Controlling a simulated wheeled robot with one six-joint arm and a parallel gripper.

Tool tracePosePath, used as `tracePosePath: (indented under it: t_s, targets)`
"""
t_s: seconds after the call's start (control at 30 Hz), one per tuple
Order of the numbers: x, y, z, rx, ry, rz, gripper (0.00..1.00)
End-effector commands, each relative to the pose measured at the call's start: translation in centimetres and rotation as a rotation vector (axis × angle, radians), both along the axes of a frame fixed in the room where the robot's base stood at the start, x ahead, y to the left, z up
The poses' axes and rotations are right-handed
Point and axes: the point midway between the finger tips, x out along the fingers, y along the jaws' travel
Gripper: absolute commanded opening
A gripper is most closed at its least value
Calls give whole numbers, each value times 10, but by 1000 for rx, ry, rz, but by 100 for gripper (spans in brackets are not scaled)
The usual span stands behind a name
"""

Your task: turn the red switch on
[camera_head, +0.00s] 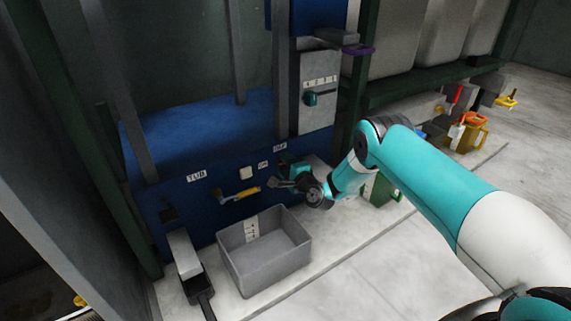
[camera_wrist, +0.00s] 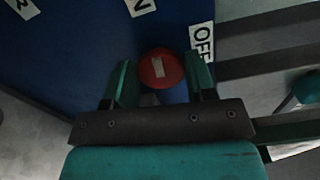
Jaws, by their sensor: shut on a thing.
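The red switch (camera_wrist: 172,72) is a round knob on the blue press panel, in the wrist view. A short white mark on its face stands nearly upright in that view. A partly cut-off label ending in N (camera_wrist: 140,6) lies above and left of the knob, and the OFF label (camera_wrist: 201,42) lies to its right. My gripper (camera_wrist: 161,74) has one finger on each side of the knob and is shut on it. In the head view my gripper (camera_head: 279,184) is at the panel, below the OFF label (camera_head: 280,147), and the knob cannot be made out.
A grey open bin (camera_head: 236,267) stands on the floor below the panel. A grey box with a teal selector (camera_head: 311,98) is above. A TAB-like label (camera_head: 197,176) is at left.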

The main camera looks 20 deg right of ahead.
Motion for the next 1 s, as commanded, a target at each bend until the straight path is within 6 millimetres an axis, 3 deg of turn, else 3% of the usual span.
tracePosePath:
  t_s: [0.3,0.83,0.87,0.93,1.0]
  targets:
    - [-1,0,-2,-108,-32,-1,27]
    - [-1,0,-2,-130,-39,-1,27]
    - [-1,0,-2,-130,-39,-1,55]
    - [-1,0,-2,-130,-39,-1,71]
    - [-1,0,-2,-129,-40,-1,73]
